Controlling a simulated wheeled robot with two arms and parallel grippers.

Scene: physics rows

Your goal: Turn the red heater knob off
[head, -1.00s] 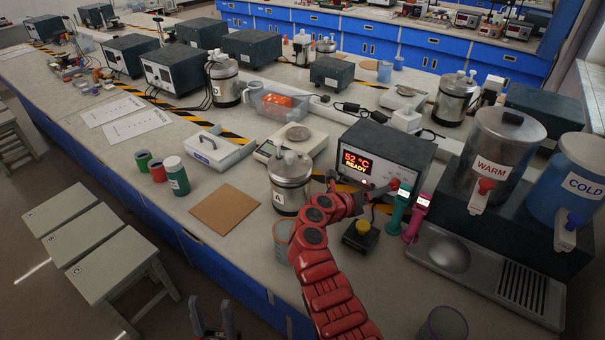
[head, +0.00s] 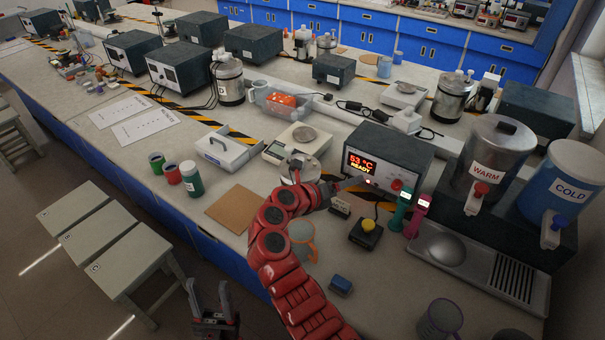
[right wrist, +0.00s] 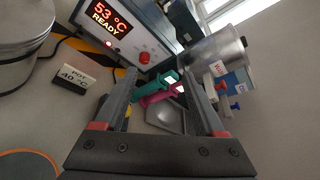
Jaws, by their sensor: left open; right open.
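The heater (head: 412,158) is a dark box with a grey front and a lit display reading 53 °C READY. Its red knob (head: 397,184) is on the front, right of the display; it also shows in the right wrist view (right wrist: 145,58), ahead between the fingers. The knob's pointer is too small to read. My right gripper (head: 350,186), on the red arm, is open and empty in front of the heater, apart from the knob. Its fingers frame the right wrist view (right wrist: 160,85). My left gripper (head: 213,314) is open and empty at the bottom, off the bench.
A black box with a yellow button (head: 367,229), teal (head: 400,212) and magenta (head: 418,215) handled tools stand near the knob. A "POT 40 °C" sign (right wrist: 75,75) is beside my right gripper. A metal pot is partly behind my arm. A mug (head: 302,238) and blue block (head: 341,285) are close.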

